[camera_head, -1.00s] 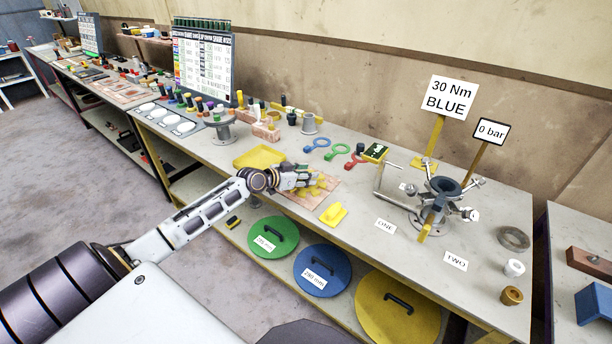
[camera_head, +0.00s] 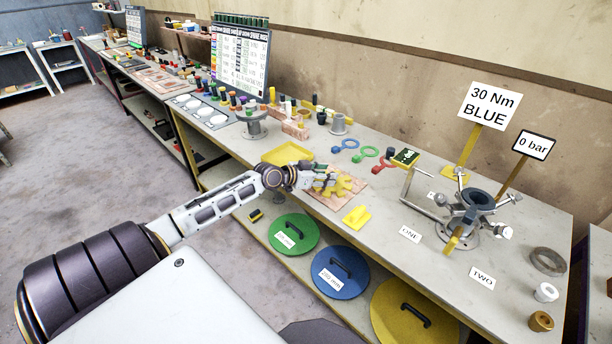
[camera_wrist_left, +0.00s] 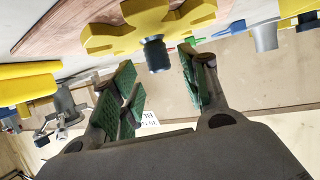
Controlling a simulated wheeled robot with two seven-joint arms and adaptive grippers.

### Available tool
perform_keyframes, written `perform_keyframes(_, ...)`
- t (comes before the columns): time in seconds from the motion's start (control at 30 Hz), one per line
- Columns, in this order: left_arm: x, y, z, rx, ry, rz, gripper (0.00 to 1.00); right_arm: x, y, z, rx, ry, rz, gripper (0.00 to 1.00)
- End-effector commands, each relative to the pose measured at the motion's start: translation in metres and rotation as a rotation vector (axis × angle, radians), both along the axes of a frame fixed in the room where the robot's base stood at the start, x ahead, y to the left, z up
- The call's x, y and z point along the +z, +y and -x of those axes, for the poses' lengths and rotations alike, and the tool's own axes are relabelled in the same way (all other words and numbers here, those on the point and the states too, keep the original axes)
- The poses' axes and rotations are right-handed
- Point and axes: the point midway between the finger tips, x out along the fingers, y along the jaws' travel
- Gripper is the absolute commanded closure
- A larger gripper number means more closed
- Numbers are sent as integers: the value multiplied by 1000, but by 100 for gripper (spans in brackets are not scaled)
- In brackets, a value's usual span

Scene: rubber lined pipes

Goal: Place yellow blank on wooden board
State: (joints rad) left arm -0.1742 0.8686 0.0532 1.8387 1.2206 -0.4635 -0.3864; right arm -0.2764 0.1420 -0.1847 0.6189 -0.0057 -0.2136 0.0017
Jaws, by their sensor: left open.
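The yellow blank (camera_head: 345,186), a flat lobed piece, lies on the wooden board (camera_head: 352,202) on the long bench. In the left wrist view the blank (camera_wrist_left: 112,38) shows at the top with a dark knob (camera_wrist_left: 156,54), against the wooden board (camera_wrist_left: 62,30). My left gripper (camera_head: 324,182) is at the left side of the blank, partly covering it in the head view. Its green-padded fingers (camera_wrist_left: 157,84) are apart and empty, with the knob just beyond the gap between them. My right gripper is not in view.
A yellow tray (camera_head: 287,153) lies behind the gripper. Blue, green and red ring tools (camera_head: 366,153) lie behind. A metal clamp fixture (camera_head: 474,211) stands to the right.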

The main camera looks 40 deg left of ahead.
Motion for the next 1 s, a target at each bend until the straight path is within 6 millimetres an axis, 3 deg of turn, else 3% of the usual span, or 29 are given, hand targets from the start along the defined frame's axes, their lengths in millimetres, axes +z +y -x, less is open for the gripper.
perform_keyframes(1.0, 22, 17, 50, -2, 1, 0, 55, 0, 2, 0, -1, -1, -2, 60)
